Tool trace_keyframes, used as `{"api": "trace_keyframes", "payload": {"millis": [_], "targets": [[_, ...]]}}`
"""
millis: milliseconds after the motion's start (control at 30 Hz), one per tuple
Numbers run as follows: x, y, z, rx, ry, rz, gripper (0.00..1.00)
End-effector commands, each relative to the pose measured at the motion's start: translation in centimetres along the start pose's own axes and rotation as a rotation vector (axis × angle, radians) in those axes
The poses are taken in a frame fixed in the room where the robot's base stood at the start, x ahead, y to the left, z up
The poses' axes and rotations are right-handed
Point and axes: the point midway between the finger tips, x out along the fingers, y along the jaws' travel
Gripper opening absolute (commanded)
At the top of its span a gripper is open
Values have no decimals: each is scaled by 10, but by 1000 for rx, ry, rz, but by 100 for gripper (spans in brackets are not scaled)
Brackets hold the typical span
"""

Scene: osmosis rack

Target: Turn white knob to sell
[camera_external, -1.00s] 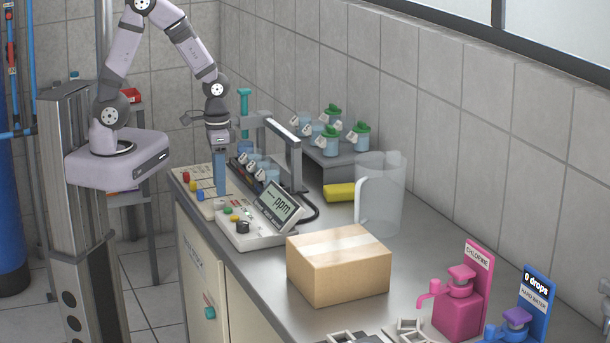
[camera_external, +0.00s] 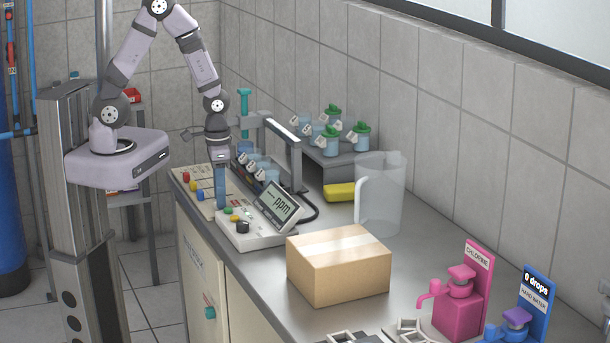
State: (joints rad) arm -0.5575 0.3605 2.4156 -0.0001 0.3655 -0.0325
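No white knob can be made out. The meter (camera_external: 256,239) is a white box with a tilted display reading "--- ppm", a black dial (camera_external: 243,227) and small coloured buttons at its front left. Left of it lies a flat cream panel (camera_external: 183,174) with red, yellow and blue knobs. My gripper (camera_external: 221,205) points straight down, its blue fingers between the coloured knobs and the meter. The fingers cover part of the panel and the meter's back left corner. I cannot tell whether they touch anything or how far apart they are.
A stand (camera_external: 293,160) with several small jars is just behind the meter. A raised grey shelf (camera_external: 345,158) holds green-lidded jars. Pink and blue dispensers are at front right.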

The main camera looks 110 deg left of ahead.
Motion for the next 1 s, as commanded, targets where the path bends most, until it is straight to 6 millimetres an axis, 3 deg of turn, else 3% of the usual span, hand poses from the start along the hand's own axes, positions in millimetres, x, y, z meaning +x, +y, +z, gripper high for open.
{"api": "trace_keyframes", "payload": {"millis": [567,600,633,1000], "targets": [[0,0,0,-92,-1,0,4],[0,0,0,-92,0,0,36],[0,0,0,-92,0,0,43],[-2,0,-1,-92,1,0,45]]}}
